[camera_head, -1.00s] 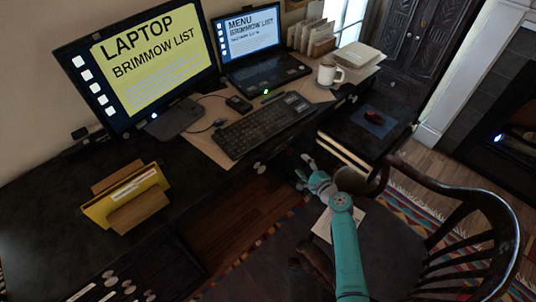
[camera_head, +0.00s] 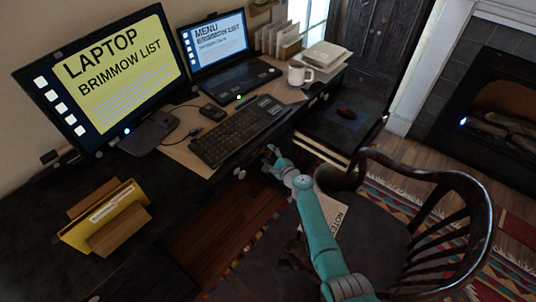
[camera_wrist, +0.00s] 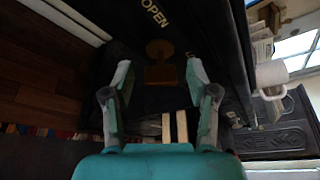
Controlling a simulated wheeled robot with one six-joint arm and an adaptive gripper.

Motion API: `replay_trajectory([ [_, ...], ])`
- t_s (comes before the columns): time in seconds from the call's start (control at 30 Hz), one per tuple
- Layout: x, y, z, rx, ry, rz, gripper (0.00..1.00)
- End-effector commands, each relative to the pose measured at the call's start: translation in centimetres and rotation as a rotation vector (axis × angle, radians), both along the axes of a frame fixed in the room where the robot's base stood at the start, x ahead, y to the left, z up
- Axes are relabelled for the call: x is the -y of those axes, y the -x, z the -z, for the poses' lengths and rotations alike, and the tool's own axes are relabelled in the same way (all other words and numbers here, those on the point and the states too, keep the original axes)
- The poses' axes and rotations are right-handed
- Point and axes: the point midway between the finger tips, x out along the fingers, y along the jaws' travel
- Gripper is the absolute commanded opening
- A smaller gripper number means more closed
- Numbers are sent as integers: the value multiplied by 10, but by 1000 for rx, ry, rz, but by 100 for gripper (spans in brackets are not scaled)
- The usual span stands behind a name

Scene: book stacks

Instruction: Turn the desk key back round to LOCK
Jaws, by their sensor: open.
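The desk key (camera_wrist: 160,49) is a dull brown round-headed piece on the dark desk front, with a brown block-like part (camera_wrist: 160,74) just below it in the wrist view. My gripper (camera_wrist: 158,72) is open, with a finger on each side of the key and a gap to both. The word OPEN (camera_wrist: 155,13) is lettered above the key. A partly cut-off label (camera_wrist: 190,56) shows at the right, too hidden to read. In the head view my gripper (camera_head: 271,155) is at the desk's front edge, below the keyboard (camera_head: 240,130); the key cannot be made out there.
The wooden chair (camera_head: 440,215) stands close to the right of my arm, with a notes pad (camera_head: 332,212) by its seat. A mug (camera_head: 300,74), laptop (camera_head: 232,70) and monitor (camera_head: 105,80) stand on the desk.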

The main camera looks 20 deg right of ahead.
Motion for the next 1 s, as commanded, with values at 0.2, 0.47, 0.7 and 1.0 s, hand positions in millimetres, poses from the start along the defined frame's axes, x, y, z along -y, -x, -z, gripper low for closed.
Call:
replay_trajectory([
  [0.2, -3, -10, 2, 0, 0, 1, 58],
  [0.47, -3, -11, 2, 0, 0, 1, 58],
  [0.7, -3, -11, 2, 0, 0, 1, 11],
  [1.0, -3, -11, 2, -14, -21, -1, 0],
])
